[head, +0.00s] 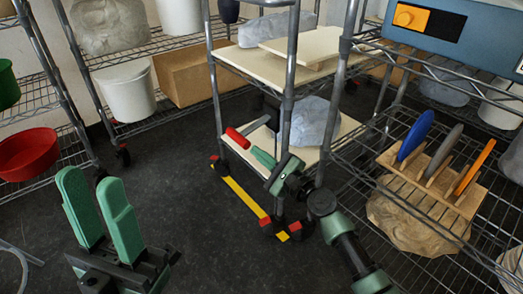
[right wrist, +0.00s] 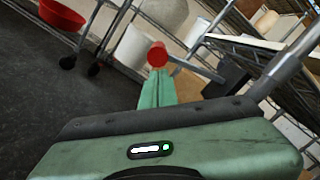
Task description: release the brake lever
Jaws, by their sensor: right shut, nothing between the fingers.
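The brake lever has a red grip (head: 238,138) and a grey bar running up to the right, on the low part of the middle rack cart. Its red end (right wrist: 157,55) also shows in the right wrist view, just beyond my fingertips. My right gripper (head: 259,155) is shut and empty, with its green fingers pointing at the red grip. The fingertips (right wrist: 155,80) are very close to the grip; I cannot tell whether they touch it. My left gripper (head: 96,188) is open and empty at the lower left, away from the lever.
The middle cart (head: 290,75) has metal posts and board shelves. A yellow bar (head: 243,196) with red ends lies low at its base. A wire shelf at right holds a wooden rack (head: 433,182) with colored discs. A red bowl (head: 28,153) sits at left. The dark floor between is clear.

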